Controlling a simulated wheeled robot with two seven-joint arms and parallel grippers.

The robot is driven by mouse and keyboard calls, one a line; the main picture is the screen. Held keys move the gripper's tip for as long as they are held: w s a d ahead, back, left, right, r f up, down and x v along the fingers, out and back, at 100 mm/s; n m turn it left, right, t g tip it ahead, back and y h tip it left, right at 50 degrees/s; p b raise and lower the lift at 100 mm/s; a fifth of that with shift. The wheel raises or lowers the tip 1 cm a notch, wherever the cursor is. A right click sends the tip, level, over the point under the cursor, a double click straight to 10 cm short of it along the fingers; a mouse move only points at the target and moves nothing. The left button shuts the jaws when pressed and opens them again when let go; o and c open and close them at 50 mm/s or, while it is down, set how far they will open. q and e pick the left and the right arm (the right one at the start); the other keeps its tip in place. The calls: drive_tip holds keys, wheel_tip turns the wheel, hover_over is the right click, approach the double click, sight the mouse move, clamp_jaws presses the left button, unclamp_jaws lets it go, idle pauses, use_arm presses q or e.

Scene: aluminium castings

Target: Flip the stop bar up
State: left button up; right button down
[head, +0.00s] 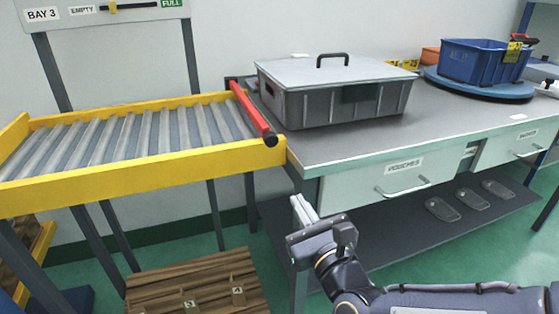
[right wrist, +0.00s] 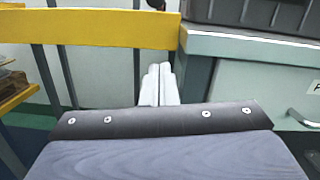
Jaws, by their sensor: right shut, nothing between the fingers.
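The stop bar (head: 252,110) is red with a black tip at its near end. It lies across the right end of the yellow-framed roller conveyor (head: 130,168), slanting from the back towards the front rail. My right gripper (head: 303,208) is shut and empty. It is in front of the bench corner, below and to the right of the bar's black tip, and apart from it. In the right wrist view its white fingers (right wrist: 158,85) are together below the yellow rail (right wrist: 110,28). My left gripper is not in view.
A grey lidded bin (head: 335,100) stands on the bench (head: 430,130), right of the bar. A blue crate (head: 480,62) sits on a round blue stand further right. A drawer labelled pouches (head: 385,182) is right of my gripper.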

drive_tip(key=w+a+r, duration=0.1)
drive_tip(key=w, duration=0.2)
drive_tip(key=w+a+r, duration=0.1)
drive_tip(key=w+r, duration=0.1)
drive_tip(key=w, duration=0.1)
drive_tip(key=w+a+r, duration=0.2)
drive_tip(key=w, duration=0.1)
drive_tip(key=shift+p, duration=0.3)
drive_tip(key=shift+r, duration=0.1)
